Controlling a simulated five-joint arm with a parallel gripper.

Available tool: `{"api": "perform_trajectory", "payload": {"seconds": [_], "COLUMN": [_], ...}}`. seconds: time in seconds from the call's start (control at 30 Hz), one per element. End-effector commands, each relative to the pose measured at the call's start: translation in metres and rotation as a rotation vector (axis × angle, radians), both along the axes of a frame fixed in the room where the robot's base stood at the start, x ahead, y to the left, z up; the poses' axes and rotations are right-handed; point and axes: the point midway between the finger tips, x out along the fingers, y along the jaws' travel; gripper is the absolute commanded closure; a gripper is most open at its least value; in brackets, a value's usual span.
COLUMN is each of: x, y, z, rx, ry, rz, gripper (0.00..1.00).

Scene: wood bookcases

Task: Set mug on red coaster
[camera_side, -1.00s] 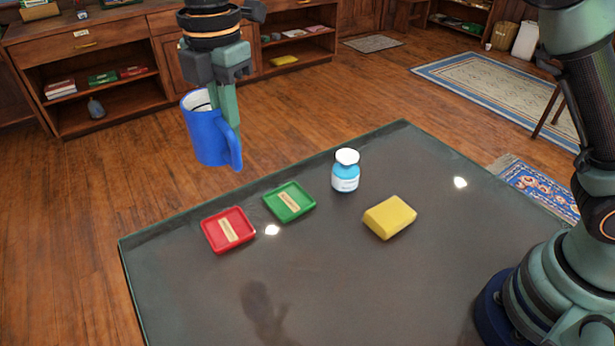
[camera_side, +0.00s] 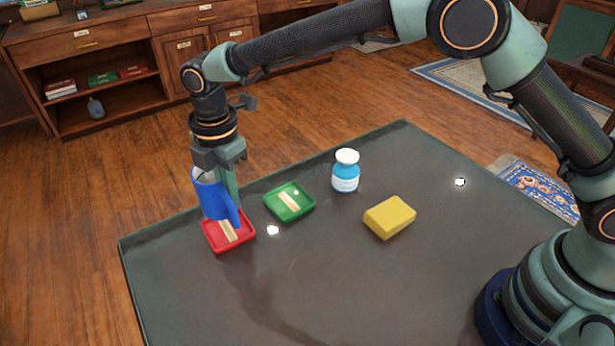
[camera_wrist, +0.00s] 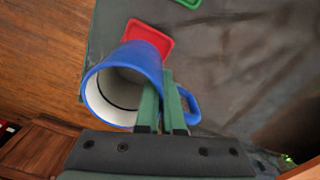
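The blue mug (camera_side: 208,197), white inside, is upright in my gripper (camera_side: 231,200), low over the red coaster (camera_side: 244,237). My gripper is shut on the mug's side near the handle. In the side view the mug and my fingers hide the back of the coaster. I cannot tell whether the mug's base touches it. In the wrist view, the mug (camera_wrist: 112,90) opens toward the camera, with my gripper's fingers (camera_wrist: 170,90) at its right side by the handle. Part of the red coaster (camera_wrist: 148,33) shows beyond the mug.
A green coaster (camera_side: 289,202) lies just right of the red one. A blue and white bottle (camera_side: 345,172) stands farther right, and a yellow block (camera_side: 390,217) lies in front of it. The front of the dark table (camera_side: 330,290) is clear.

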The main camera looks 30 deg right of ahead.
Motion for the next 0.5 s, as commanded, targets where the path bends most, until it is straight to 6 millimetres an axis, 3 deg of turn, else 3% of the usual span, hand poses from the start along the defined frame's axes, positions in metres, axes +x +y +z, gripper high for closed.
{"api": "perform_trajectory", "payload": {"seconds": [0.1,0.37,0.5], "x": [0.0,0.0,0.0], "y": [0.0,0.0,0.0], "z": [-0.016,-0.034,-0.055], "rx": [0.0,0.0,0.0], "ry": [0.001,0.001,0.001], "rz": [0.0,0.0,0.0], "gripper": [1.0,1.0,1.0]}}
